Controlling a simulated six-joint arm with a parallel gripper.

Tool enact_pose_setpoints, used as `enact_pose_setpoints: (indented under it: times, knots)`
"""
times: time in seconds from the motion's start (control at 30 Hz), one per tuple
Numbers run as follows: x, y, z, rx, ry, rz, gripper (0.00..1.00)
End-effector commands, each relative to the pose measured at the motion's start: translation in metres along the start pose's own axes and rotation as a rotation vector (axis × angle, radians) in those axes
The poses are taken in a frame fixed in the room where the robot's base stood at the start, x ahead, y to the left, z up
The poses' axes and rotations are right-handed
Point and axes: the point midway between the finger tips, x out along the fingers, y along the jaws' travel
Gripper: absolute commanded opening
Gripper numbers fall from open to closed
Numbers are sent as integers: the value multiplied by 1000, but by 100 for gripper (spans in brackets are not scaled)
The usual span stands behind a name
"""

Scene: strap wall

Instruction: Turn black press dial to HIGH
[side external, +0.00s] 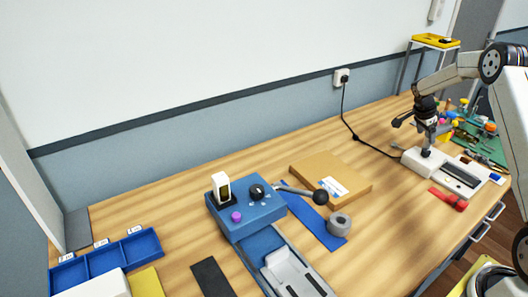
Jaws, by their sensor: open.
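The black dial (257,191) sits on top of the blue press (250,217), near the middle of the bench. Its pointer setting and any HIGH marking are too small to read. On the same press are a white block with a dark display (221,187), a purple button (236,216) and a lever with a black ball knob (320,197). My gripper (418,136) is open at the upper right, far from the dial, over or near a white-grey device (445,174). I see nothing between its fingers.
A cardboard box (318,172) and a grey tape roll (340,224) lie right of the press. Blue bins (108,262) stand at the lower left. A black cable (346,115) runs from the wall socket to the white-grey device. Bare wood lies left of the press.

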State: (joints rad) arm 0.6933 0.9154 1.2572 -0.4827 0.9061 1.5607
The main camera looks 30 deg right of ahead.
Motion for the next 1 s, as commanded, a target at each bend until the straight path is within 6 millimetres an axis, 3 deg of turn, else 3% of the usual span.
enact_pose_setpoints:
  times: [0.5,1.0]
  knots:
    - [-43,8,56,-255,-55,-64,82]
    - [-77,28,114,-528,-103,-138,82]
